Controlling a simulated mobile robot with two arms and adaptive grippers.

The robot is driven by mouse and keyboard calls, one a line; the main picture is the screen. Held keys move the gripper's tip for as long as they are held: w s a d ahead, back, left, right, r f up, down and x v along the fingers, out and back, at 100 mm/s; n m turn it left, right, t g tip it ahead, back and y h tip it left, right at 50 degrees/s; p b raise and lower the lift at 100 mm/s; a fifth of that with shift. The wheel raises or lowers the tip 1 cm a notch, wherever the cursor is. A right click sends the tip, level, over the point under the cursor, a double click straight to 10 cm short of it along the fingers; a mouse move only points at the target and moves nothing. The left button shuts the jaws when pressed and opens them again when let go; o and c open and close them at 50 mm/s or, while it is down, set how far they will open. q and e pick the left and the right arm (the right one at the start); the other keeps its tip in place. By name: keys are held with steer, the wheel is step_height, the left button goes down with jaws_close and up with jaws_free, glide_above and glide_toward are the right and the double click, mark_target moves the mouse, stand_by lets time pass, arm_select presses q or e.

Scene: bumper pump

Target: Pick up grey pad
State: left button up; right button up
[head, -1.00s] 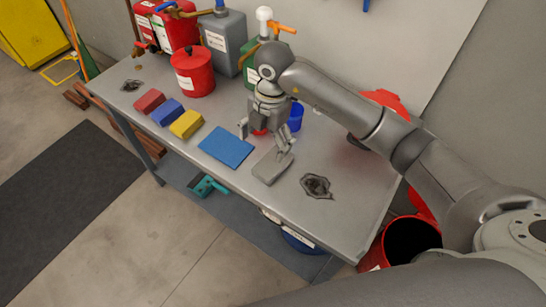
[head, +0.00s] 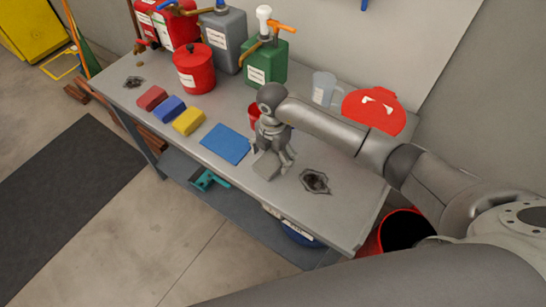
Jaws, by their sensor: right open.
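The grey pad (head: 266,168) lies on the metal workbench (head: 232,182) near its front edge, to the right of the flat blue pad. My right gripper (head: 273,157) points down at the grey pad, with its open fingers low around or just above it. The fingers and hand cover the pad's back part. I cannot tell whether the fingers touch the pad. My left gripper is not in view.
The blue pad (head: 226,143) lies close to the left. Yellow (head: 188,122), blue (head: 170,109) and red blocks (head: 151,97) sit further left. A dark stained patch (head: 315,181) is to the right. Red, grey and green (head: 267,62) cans stand behind.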

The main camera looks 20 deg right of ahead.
steer(key=shift+f, duration=0.15)
steer(key=shift+c, duration=0.3)
steer(key=c, duration=0.9)
steer(key=shift+r+b, duration=0.55)
steer(key=shift+r, duration=0.15)
steer(key=shift+w+r+b, duration=0.1)
steer(key=shift+r+b, duration=0.35)
steer(key=shift+r, duration=0.25)
steer(key=s+r, duration=0.3)
steer(key=s, duration=0.1)
steer(key=s+r+b, duration=0.1)
steer(key=s+r, duration=0.3)
steer(key=s, duration=0.1)
steer(key=s+r, duration=0.3)
steer(key=s, duration=0.2)
steer(key=shift+s+d+r+b, duration=0.1)
steer(key=shift+d+r+b, duration=0.05)
steer(key=shift+d+b, duration=0.25)
